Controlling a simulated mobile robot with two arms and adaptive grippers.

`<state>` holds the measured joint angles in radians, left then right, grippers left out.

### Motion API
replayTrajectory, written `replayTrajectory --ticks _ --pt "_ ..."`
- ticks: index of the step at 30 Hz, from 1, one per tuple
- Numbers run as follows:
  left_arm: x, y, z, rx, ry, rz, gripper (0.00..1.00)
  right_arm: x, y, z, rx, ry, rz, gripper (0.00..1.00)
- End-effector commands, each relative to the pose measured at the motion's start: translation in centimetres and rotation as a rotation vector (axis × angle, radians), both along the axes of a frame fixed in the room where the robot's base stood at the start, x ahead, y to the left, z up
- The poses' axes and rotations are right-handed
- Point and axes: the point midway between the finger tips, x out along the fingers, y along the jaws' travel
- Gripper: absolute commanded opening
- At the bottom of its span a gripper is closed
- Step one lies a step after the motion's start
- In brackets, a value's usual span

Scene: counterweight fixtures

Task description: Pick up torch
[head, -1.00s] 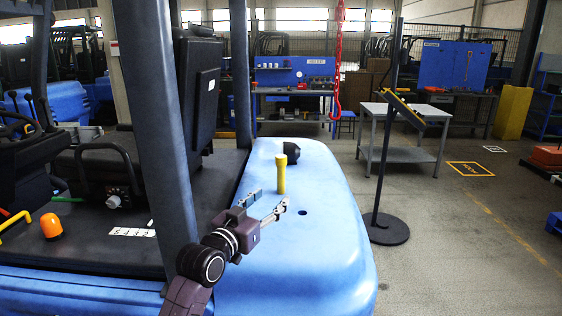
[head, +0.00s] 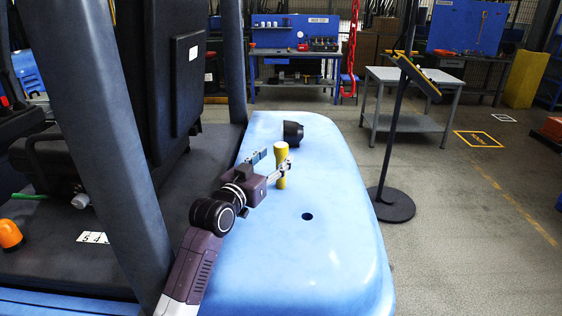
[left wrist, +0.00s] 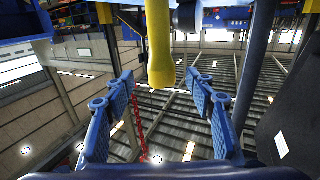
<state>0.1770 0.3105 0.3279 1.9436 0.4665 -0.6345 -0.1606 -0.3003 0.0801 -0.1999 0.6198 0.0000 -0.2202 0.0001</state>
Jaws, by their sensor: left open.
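The yellow torch (head: 280,150) stands upright on the blue counterweight (head: 330,235) of the truck. My left gripper (head: 272,162) is open and empty, low beside the torch, with one finger overlapping its lower part in the head view. In the left wrist view the torch (left wrist: 160,45) shows between the two spread blue fingers (left wrist: 160,82), at about their tips. I see space on both sides of it, and the fingers do not look closed on it. My right gripper is not in view.
A black round fixture (head: 292,132) sits on the counterweight just behind the torch. A small dark hole (head: 307,216) lies in front. A dark pillar (head: 90,130) rises left of my arm. A black stand (head: 390,205) stands on the floor at the right.

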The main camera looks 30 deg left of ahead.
Motion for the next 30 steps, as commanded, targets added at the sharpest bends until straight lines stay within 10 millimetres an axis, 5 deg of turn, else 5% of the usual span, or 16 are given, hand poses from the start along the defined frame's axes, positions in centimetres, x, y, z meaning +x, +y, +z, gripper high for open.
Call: replayTrajectory --ticks 10,21,30 --pt "4.1 0.6 -0.2 -0.003 0.001 0.0 0.5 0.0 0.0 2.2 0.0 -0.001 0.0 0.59" --pt "4.8 0.6 -0.4 0.0 0.0 0.001 0.49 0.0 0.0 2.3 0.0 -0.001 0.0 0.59" --pt "4.8 0.6 -0.4 -0.001 0.001 0.001 0.16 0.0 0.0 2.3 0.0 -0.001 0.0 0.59"
